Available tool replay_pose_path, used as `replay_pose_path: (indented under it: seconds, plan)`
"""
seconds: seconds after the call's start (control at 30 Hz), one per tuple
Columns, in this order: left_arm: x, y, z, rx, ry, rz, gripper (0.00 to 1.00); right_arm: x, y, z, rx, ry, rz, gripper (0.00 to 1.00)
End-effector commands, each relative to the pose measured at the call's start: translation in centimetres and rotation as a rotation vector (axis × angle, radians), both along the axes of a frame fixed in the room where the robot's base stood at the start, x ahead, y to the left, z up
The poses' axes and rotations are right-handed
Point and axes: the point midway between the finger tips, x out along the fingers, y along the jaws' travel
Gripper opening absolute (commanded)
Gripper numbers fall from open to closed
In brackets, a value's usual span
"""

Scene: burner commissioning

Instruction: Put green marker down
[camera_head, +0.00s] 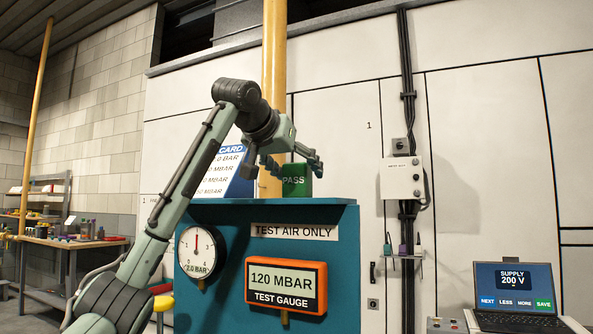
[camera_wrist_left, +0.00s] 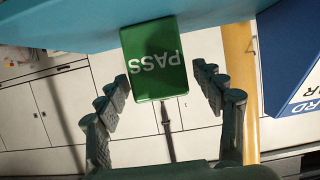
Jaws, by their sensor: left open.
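The green marker (camera_head: 296,181), a block lettered PASS, stands upright on the top of the teal test cabinet (camera_head: 330,270). My left gripper (camera_head: 291,163) is open just above it, fingers spread. In the left wrist view the marker (camera_wrist_left: 154,62) lies between and beyond the open fingertips (camera_wrist_left: 164,76), with a gap on each side. The marker's foot meets the teal surface (camera_wrist_left: 80,22) in that view. In the head view one finger partly covers the marker's left side. My right gripper is not in view.
A blue and white card (camera_head: 225,170) stands just left of the marker on the cabinet. A yellow pipe (camera_head: 274,60) rises behind. The cabinet front carries a round gauge (camera_head: 200,250) and an orange test gauge (camera_head: 286,287). A laptop (camera_head: 514,290) is at the right.

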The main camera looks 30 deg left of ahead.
Motion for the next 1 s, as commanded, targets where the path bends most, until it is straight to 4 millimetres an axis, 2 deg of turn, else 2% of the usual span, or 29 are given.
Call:
replay_pose_path:
  seconds: [0.13,0.23,0.5,0.7,0.83,1.0]
  plan:
    - [0.0,0.0,0.3,0.0,0.0,0.0,0.68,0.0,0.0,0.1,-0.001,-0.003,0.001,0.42]
    - [-1.1,-0.1,0.6,0.001,-0.003,-0.001,0.68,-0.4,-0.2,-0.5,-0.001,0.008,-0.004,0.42]
    - [-6.5,-0.4,2.8,0.0,-0.006,-0.001,0.68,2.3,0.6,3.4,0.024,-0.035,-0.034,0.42]
    - [-9.7,-0.6,4.2,-0.001,-0.003,-0.002,0.68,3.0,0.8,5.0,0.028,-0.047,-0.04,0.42]
    - [-10.8,-0.7,4.6,0.0,-0.002,-0.001,0.68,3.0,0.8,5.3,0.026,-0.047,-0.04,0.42]
    - [-11.1,-0.7,4.8,0.0,0.0,0.0,0.68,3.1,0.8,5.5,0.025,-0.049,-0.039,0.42]
